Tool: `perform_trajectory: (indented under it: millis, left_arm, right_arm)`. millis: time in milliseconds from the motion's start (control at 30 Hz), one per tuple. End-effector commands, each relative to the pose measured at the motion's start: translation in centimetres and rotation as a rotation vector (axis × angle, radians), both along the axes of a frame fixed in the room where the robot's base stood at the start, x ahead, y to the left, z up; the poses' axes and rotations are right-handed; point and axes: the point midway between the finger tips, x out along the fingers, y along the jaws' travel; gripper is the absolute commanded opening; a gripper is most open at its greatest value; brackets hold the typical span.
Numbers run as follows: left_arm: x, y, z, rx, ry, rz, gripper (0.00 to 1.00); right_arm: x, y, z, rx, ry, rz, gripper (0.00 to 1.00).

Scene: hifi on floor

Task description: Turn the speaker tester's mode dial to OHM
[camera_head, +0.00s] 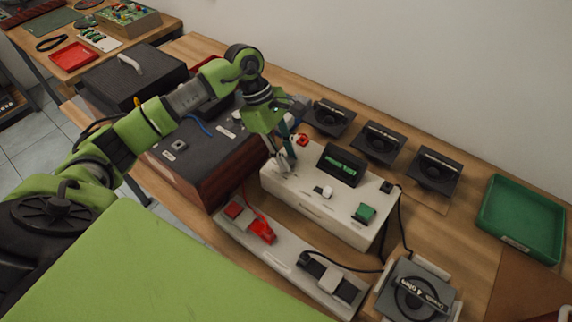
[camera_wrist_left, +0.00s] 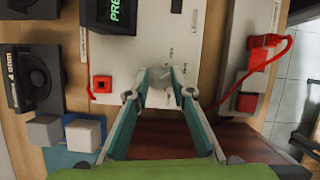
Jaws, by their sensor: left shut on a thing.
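The speaker tester (camera_head: 306,202) is a cream box on the wooden bench, with a dark display (camera_head: 342,165) showing green text. In the left wrist view the tester (camera_wrist_left: 152,35) lies ahead of my gripper. My left gripper (camera_head: 284,164) reaches down to the left end of the tester's top. Its fingers (camera_wrist_left: 160,88) are closed on the pale mode dial (camera_wrist_left: 160,94), one on each side. The dial's pointer is hidden, and the marks beside it are too small to read. My right gripper is in neither view.
Behind the tester stand several black speakers (camera_head: 378,142). A green tray (camera_head: 520,218) is at the right. A pale strip with red and black clips (camera_head: 262,232) lies in front. A speaker in a holder (camera_head: 416,292) is at front right. A dark-topped wooden cabinet (camera_head: 212,160) stands close left.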

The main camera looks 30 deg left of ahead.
Motion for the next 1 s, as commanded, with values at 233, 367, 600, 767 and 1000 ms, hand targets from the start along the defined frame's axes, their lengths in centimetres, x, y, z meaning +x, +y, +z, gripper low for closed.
perform_trajectory:
  millis: [233, 367, 600, 767, 1000]
  left_arm:
    - [0.2, 0.0, -0.3, 0.000, -0.002, -0.135, 0.00]
    - [0.2, -0.1, -0.2, -0.001, -0.001, -0.176, 0.00]
    - [0.2, -0.1, 0.0, 0.000, 0.000, -0.207, 0.00]
    - [0.1, -0.1, 0.0, -0.001, 0.000, -0.208, 0.00]
    - [0.1, -0.1, 0.0, -0.001, 0.000, -0.207, 0.39]
  right_arm:
    - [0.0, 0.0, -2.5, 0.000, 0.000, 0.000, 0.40]
    - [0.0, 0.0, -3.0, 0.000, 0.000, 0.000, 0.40]
    - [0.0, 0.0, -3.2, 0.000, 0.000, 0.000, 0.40]
    - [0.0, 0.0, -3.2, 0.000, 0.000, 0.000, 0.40]
    - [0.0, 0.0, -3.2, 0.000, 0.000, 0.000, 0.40]
